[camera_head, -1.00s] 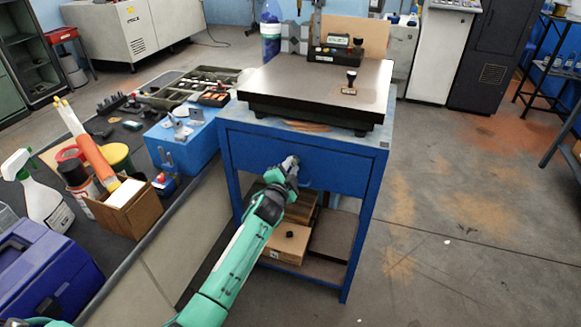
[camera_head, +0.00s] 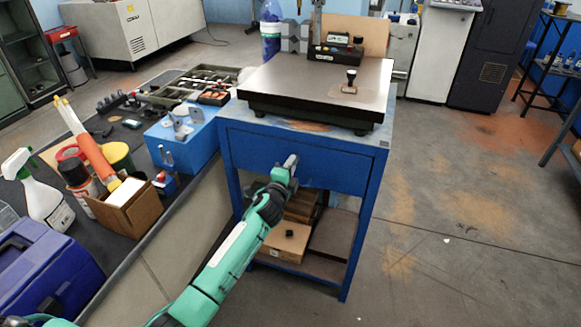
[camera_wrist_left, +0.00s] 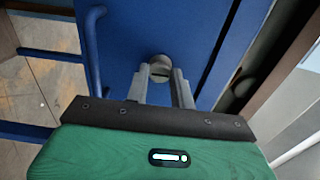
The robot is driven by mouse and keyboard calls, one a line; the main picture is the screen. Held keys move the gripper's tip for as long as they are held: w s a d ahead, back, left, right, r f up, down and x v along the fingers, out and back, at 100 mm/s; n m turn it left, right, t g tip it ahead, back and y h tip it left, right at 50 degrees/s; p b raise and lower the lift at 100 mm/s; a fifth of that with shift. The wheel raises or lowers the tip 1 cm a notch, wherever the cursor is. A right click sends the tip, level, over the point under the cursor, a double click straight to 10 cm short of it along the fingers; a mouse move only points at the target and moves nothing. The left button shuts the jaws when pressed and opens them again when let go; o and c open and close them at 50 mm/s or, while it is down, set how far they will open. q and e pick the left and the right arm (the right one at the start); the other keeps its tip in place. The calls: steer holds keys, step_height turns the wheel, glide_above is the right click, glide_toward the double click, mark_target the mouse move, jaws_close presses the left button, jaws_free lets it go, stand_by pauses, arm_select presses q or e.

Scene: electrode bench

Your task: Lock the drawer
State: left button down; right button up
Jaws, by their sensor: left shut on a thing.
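The blue drawer front (camera_head: 335,172) is in the blue stand under the dark surface plate, and it looks closed. My left gripper (camera_head: 291,163) is at the left part of this front. In the left wrist view, a round metal lock (camera_wrist_left: 160,67) with a dark slot sits on the blue panel. The two grey fingertips of my left gripper (camera_wrist_left: 161,82) are on either side of the lock, shut on it. A blue bar handle (camera_wrist_left: 94,52) stands out to the left of the lock. My right gripper is not in view.
The stand carries a dark surface plate (camera_head: 310,85) with a stamp (camera_head: 350,80) on top. Boxes (camera_head: 285,243) lie on its lower shelf. A bench with a blue box (camera_head: 185,140) and a cardboard box (camera_head: 130,210) is at the left.

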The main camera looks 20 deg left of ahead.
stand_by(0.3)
arm_select(q)
steer(key=c, duration=1.2)
jaws_free()
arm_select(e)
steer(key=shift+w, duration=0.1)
arm_select(q)
steer(key=s, duration=1.3)
steer(key=shift+s+a, duration=0.25)
steer(key=shift+s, duration=0.15)
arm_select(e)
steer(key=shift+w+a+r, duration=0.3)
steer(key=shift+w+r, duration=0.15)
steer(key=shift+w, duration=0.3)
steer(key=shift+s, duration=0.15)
